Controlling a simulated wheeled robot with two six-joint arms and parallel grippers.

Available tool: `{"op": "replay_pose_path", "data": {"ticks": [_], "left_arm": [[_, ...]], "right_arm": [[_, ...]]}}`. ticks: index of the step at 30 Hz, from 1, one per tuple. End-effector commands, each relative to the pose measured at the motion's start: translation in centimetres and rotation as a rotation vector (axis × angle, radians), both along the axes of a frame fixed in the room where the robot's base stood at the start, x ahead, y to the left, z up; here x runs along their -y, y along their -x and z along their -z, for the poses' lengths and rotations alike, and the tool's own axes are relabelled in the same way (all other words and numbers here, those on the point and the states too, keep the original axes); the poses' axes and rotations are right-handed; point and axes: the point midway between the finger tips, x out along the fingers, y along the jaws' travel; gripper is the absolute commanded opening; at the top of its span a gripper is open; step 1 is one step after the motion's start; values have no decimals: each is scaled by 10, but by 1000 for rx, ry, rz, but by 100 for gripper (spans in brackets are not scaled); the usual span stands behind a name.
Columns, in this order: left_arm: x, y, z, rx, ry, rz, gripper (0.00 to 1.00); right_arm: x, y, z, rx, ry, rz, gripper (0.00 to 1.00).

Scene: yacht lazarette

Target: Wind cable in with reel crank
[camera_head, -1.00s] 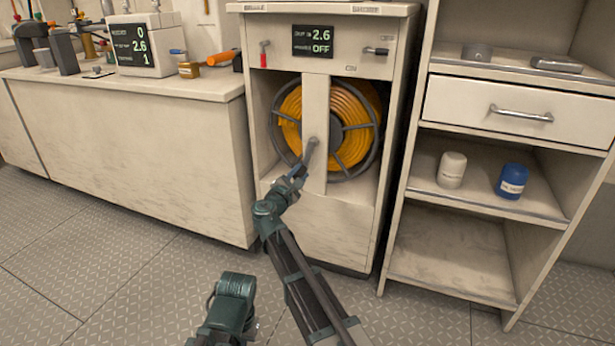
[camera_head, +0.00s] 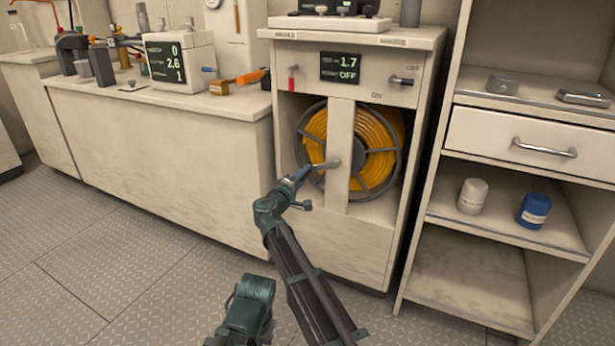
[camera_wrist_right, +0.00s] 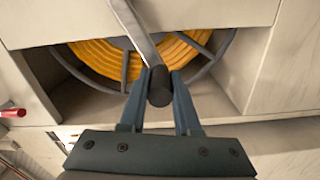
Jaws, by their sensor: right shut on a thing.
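The cable reel (camera_head: 376,165) sits in an open-fronted cabinet, with orange cable (camera_head: 378,140) wound on it behind a pale upright post. The grey crank arm (camera_head: 325,165) is on the front of this post and points left, almost level. My right gripper (camera_head: 303,176) is at its outer end. In the wrist view the crank arm (camera_wrist_right: 137,35) runs down to a dark round handle (camera_wrist_right: 160,88), and my right gripper (camera_wrist_right: 161,78) is shut on this handle, one finger on each side. The display (camera_head: 341,68) above reads 1.7 and OFF. My left gripper is not in view.
The cabinet (camera_head: 290,240) has a red-handled lever (camera_head: 292,78) and a grey lever (camera_head: 402,81) on its upper panel. A counter (camera_head: 150,150) stands left and shelves with a drawer (camera_head: 515,140) stand right. The floor in front is clear.

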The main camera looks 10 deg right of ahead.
Motion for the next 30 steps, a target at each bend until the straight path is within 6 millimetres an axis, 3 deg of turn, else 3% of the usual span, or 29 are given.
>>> {"op": "replay_pose_path", "data": {"ticks": [9, 29, 30], "left_arm": [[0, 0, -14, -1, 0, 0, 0], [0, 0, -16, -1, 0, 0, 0], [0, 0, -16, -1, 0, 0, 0]], "right_arm": [[-4, -2, -14, 83, -121, 1, 0], [-5, -3, -16, 109, -160, 1, 0], [-4, -3, -16, 109, -160, 1, 36]]}}
